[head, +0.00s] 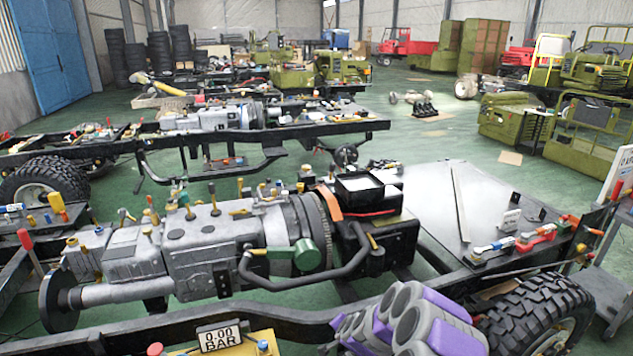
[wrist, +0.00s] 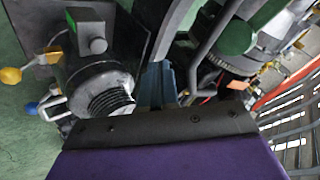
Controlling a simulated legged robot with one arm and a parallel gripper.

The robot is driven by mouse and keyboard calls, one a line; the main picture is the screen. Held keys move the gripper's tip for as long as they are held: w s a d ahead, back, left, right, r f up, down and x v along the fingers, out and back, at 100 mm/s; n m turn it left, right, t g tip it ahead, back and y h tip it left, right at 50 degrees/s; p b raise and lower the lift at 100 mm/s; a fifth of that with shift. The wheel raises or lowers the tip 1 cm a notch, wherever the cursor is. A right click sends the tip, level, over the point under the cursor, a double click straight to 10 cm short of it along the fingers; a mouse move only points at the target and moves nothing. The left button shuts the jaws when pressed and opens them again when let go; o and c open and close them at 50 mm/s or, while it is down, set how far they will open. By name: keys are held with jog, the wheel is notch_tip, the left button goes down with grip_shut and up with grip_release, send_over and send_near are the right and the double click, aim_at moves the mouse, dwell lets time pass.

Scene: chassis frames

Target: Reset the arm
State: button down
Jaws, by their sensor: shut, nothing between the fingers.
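My gripper (wrist: 163,84) shows in the wrist view beyond the purple and black wrist housing, with its narrow blue-grey fingers together and nothing seen between them. Its tips are hard to make out against the dark parts behind. My folded grey and purple arm (head: 410,318) shows at the bottom of the head view, in front of the near chassis frame (head: 290,330). In the wrist view, a dark cylindrical part with a threaded end (wrist: 108,100) lies left of the fingers, and a green cylinder (wrist: 232,36) lies to the right. I cannot tell whether the fingers touch anything.
A grey engine and gearbox (head: 215,240) with several coloured caps sits on the near chassis. A tyre (head: 535,318) stands right of my arm. Another chassis (head: 340,127) lies behind. Open green floor (head: 440,150) shows farther back.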

jog(key=s+a+r+n+g+y, duration=0.2)
jog(key=s+a+r+n, duration=0.25)
jog(key=s+r, duration=0.5)
jog(key=s+a+r+n+g+y, duration=0.25)
jog(key=s+a+r, duration=0.25)
jog(key=s+r, duration=0.45)
jog(key=s+d+r+g+h, duration=0.1)
jog(key=s+d, duration=0.4)
jog(key=s, duration=0.5)
jog(key=s+d+r+n+g+h, duration=0.1)
jog(key=s+d+r+g+h, duration=0.1)
jog(key=s, duration=0.9)
jog(key=s+d+r+n+g+h, duration=0.1)
jog(key=s+d+r+g+h, duration=0.1)
jog(key=s+d+r, duration=0.4)
jog(key=s+d+g, duration=0.1)
jog(key=s, duration=0.4)
jog(key=shift+d+r, duration=0.25)
jog(key=shift+d, duration=0.05)
